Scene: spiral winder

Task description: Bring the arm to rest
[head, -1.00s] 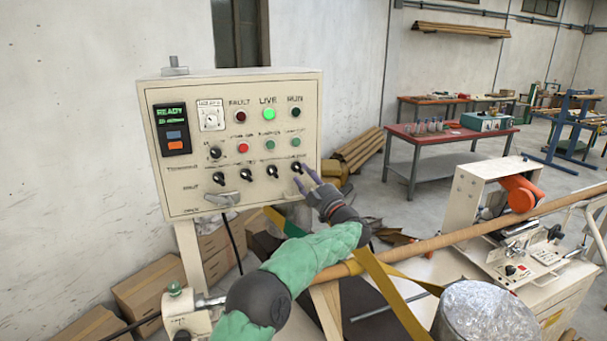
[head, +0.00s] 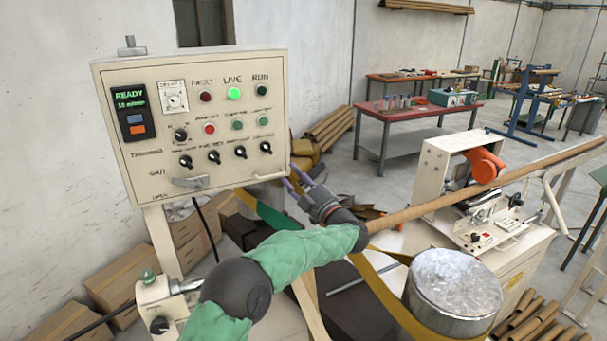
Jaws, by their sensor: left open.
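My left arm, in a green sleeve, reaches in from the bottom of the head view. Its gripper (head: 295,182) is open and empty, just off the lower right edge of the cream control panel (head: 235,180). The gripper is apart from the rightmost black knob (head: 265,147) in the panel's lower row. On the panel the green LIVE lamp (head: 234,93) is lit, and the FAULT and RUN lamps look dark. The display (head: 130,97) reads READY. My right gripper does not show.
A long brown tube (head: 440,199) runs behind my forearm to the winder head (head: 470,170) at right. A yellow-brown strip (head: 385,292) and a wrapped metal drum (head: 455,285) stand close to the arm's right. Cardboard boxes (head: 130,275) lie below the panel. A red-topped table (head: 400,120) is farther back.

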